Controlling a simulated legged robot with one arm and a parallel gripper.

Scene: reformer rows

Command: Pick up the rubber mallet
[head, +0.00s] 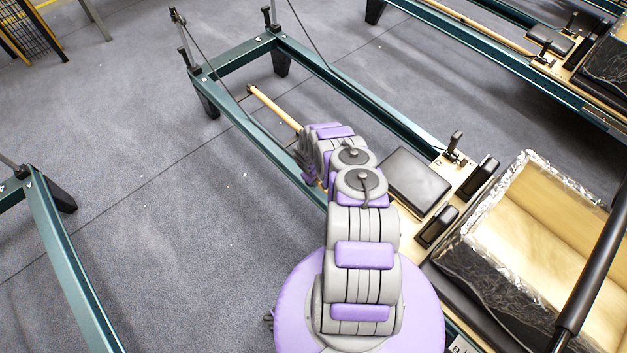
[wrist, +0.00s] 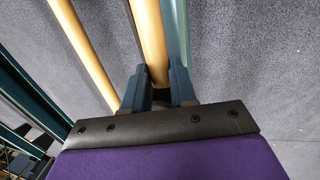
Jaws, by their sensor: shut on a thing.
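My gripper (wrist: 160,88) is shut on a pale wooden shaft (wrist: 149,38) in the wrist view, with one finger on each side of it. I take this shaft to be the handle of the rubber mallet. The shaft runs up out of the picture, and no mallet head shows in either view. In the head view my gripper (head: 309,172) is mostly hidden by my arm, beside the green frame rail.
A second wooden bar (wrist: 82,48) runs left of the shaft. In the head view a wooden bar (head: 275,108) lies inside the reformer's green frame (head: 345,88). Grey floor (head: 150,210) is clear to the left.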

